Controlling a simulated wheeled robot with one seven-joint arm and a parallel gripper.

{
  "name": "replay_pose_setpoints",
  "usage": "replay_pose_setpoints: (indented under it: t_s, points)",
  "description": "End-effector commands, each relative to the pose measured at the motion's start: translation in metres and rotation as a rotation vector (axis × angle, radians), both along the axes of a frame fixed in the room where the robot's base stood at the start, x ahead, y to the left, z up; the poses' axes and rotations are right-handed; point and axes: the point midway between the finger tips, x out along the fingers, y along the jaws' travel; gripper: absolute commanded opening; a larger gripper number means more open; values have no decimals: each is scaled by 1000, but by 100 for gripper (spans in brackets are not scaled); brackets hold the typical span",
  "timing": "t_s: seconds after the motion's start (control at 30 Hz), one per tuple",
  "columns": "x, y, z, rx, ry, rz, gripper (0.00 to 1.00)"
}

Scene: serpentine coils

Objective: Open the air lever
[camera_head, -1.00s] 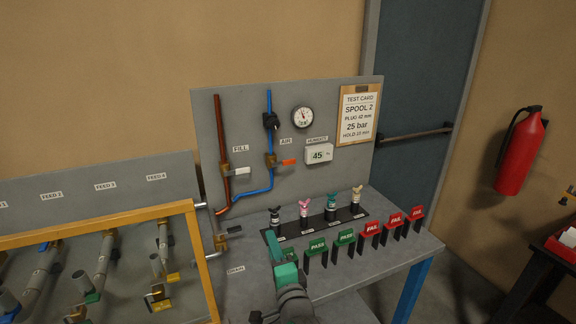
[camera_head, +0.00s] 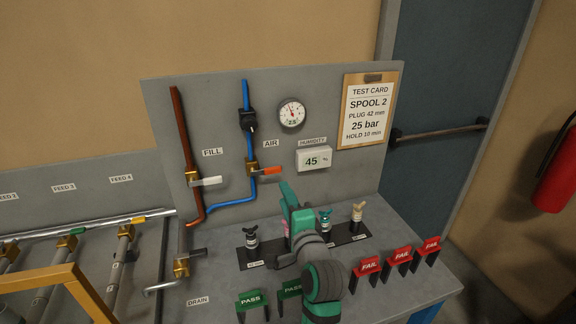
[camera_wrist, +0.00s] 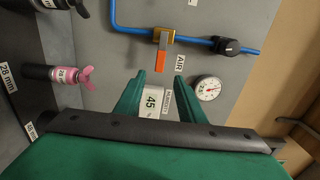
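The air lever (camera_head: 270,171) is an orange-red handle on a brass valve (camera_head: 252,168) on the blue pipe. It points right, sideways across the pipe. In the wrist view the lever (camera_wrist: 161,58) lies just beyond the fingertips, roughly between them. My gripper (camera_head: 288,192) is green and sits in front of the panel, just below and right of the lever. In the wrist view my gripper (camera_wrist: 159,80) has its two fingers apart with nothing between them, and the lever appears untouched. The head view shows the fingers nearly edge-on.
The white fill lever (camera_head: 207,181) is to the left. A gauge (camera_head: 291,113) and humidity display (camera_head: 314,159) are to the right. Plugs on a black rack (camera_head: 350,238) stand below, partly hidden by my arm. PASS and red FAIL tags (camera_head: 399,256) line the bench front.

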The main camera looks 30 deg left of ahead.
Motion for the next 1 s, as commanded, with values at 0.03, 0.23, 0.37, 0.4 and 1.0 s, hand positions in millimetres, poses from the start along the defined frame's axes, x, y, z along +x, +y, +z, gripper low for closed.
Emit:
replay_pose_setpoints:
  t_s: [0.03,0.23,0.37,0.4,1.0]
  points:
    - [0,2,0,0,0,2,36]
    - [11,20,1,-1,-1,8,36]
    - [26,38,1,-1,-1,9,36]
    - [31,44,0,-1,0,8,36]
    - [72,79,0,-1,-1,-5,36]
